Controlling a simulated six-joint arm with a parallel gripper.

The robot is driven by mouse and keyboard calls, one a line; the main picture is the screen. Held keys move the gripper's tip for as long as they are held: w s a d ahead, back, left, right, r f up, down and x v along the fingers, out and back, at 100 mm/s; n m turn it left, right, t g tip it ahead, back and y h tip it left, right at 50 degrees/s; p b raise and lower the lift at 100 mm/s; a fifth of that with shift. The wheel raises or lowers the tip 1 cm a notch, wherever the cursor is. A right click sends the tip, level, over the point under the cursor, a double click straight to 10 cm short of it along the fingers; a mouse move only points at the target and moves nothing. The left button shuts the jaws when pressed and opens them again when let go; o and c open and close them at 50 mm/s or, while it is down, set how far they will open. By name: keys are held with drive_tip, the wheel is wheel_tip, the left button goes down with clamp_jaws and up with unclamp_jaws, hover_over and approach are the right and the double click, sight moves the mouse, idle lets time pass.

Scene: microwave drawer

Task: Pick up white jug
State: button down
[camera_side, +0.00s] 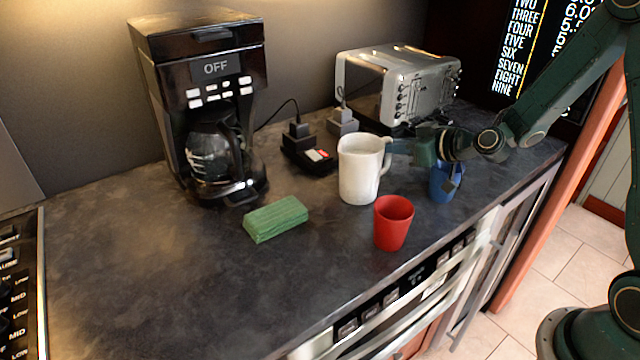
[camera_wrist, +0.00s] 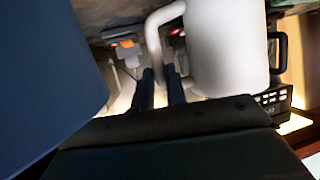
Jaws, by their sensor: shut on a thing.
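The white jug (camera_side: 360,172) stands upright on the dark counter, its handle facing right toward my gripper. In the wrist view the jug (camera_wrist: 226,45) fills the upper right, with its handle (camera_wrist: 153,42) to the left. My gripper (camera_side: 392,147) reaches in from the right at the height of the jug's handle. In the wrist view its two fingers (camera_wrist: 159,84) are close together at the lower part of the handle, shut on it. Whether the jug's base is fully on the counter is hard to tell.
A red cup (camera_side: 393,224) stands just in front of the jug, and a blue cup (camera_side: 441,185) is below my wrist. A green sponge (camera_side: 275,219), a coffee maker (camera_side: 200,110), black plugs (camera_side: 308,150) and a toaster (camera_side: 398,85) surround it. The front-left counter is clear.

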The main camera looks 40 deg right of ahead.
drive_tip(key=shift+r, duration=0.25)
wheel_tip(320, 180, up, 20)
drive_tip(key=shift+f, duration=0.15)
idle(0.6)
drive_tip(key=shift+f, duration=0.1)
idle(1.0)
wheel_tip(320, 180, down, 12)
drive_tip(key=w+d+n+g+y, duration=0.1)
drive_tip(key=d+n+g+y, duration=0.1)
drive_tip(key=n+g+y, duration=0.3)
drive_tip(key=shift+d+n+g+y, duration=0.25)
drive_tip(key=shift+n+y, duration=1.25)
drive_tip(key=shift+n, duration=0.9)
drive_tip(key=shift+w, duration=0.1)
drive_tip(key=shift+f, duration=0.1)
